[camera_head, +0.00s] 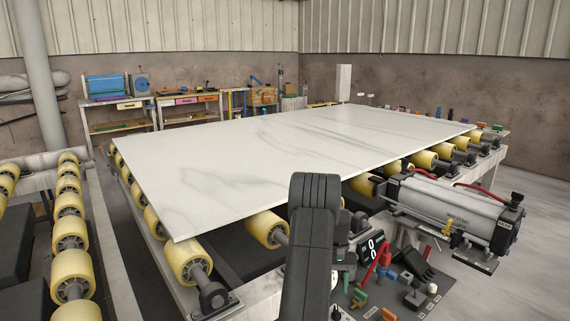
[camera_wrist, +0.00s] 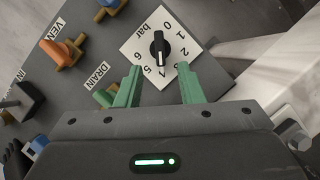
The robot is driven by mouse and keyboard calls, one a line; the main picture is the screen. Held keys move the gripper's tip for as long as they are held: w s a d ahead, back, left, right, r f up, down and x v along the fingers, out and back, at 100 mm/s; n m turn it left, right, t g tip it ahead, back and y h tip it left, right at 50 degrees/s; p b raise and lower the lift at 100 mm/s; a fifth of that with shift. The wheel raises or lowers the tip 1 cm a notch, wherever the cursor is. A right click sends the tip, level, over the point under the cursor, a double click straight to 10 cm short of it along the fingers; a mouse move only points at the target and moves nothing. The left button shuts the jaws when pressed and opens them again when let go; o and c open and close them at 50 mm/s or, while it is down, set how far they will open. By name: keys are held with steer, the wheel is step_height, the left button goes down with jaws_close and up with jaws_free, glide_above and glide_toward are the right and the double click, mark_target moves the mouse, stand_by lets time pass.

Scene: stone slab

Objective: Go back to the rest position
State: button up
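My gripper (camera_wrist: 157,84) shows in the wrist view with two green fingers spread apart and nothing between them. Its fingertips are near a white dial plate marked in bar, with a black knob (camera_wrist: 159,48) just beyond them. I cannot tell whether the fingers touch the plate.
A grey panel holds an orange valve (camera_wrist: 62,50) and a drain valve (camera_wrist: 108,95). A white stone slab (camera_head: 280,145) lies on yellow rollers (camera_head: 70,235). A large cylinder (camera_head: 450,208) stands to the right of my arm. Workbenches (camera_head: 120,115) line the back wall.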

mark_target(336, 310)
steer(key=x, duration=0.7)
steer(key=shift+s+f, duration=0.1)
steer(key=shift+s, duration=0.05)
steer(key=n+h, duration=0.1)
steer(key=n, duration=0.2)
steer(key=shift+a, duration=0.2)
steer(key=n+h, duration=0.1)
steer(key=n, duration=0.3)
steer(key=shift+n+t+h+b, duration=0.3)
steer(key=shift+t+h+b, duration=0.05)
steer(key=shift+t+h, duration=0.05)
steer(key=shift+a, duration=0.2)
